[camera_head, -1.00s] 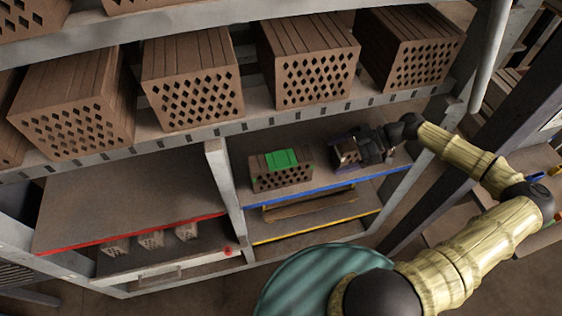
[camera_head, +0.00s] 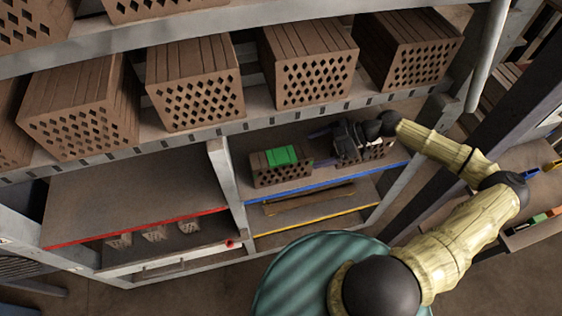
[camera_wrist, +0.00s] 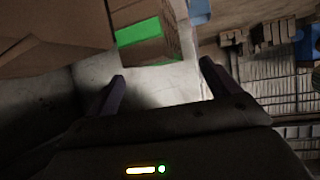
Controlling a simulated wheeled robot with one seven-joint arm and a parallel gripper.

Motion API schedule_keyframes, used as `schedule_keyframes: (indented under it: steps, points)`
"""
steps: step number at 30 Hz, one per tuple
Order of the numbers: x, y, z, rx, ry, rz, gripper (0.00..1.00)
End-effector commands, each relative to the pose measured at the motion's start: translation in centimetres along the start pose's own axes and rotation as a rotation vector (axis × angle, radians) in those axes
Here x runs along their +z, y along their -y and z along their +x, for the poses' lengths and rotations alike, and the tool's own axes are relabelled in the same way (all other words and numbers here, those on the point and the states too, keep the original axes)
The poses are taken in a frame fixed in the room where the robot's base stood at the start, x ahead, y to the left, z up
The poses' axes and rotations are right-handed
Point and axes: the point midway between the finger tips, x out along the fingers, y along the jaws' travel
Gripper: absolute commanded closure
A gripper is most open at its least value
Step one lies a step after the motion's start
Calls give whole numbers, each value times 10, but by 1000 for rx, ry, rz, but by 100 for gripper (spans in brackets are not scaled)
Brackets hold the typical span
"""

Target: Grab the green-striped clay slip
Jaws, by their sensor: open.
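The green-striped clay slip (camera_head: 283,175) is a brown hollow brick with a green band across its top. It rests on the blue-edged shelf in the head view. It also shows at the top of the wrist view (camera_wrist: 152,52), cut off by the picture's edge. My gripper (camera_head: 320,147) is just to the right of the brick, with its fingers pointing left towards it. In the wrist view the two fingers of my gripper (camera_wrist: 163,72) are spread apart with nothing between them, and the brick lies beyond the fingertips.
Another hollow brick (camera_head: 378,150) stands on the same shelf, partly behind my gripper. A shelf with large bricks (camera_head: 310,75) hangs above. A grey upright (camera_head: 225,180) stands left of the striped brick. The red-edged shelf (camera_head: 130,195) is bare.

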Motion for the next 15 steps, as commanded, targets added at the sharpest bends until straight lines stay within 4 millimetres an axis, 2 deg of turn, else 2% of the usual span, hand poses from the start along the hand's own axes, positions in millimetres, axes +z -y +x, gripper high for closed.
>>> schedule_keyframes:
  steps: [1,7,15]
  points:
    - [-10,1,7,-5,-4,-1,12]
    - [-22,0,33,-2,-2,0,12]
    - [-20,0,38,0,0,0,12]
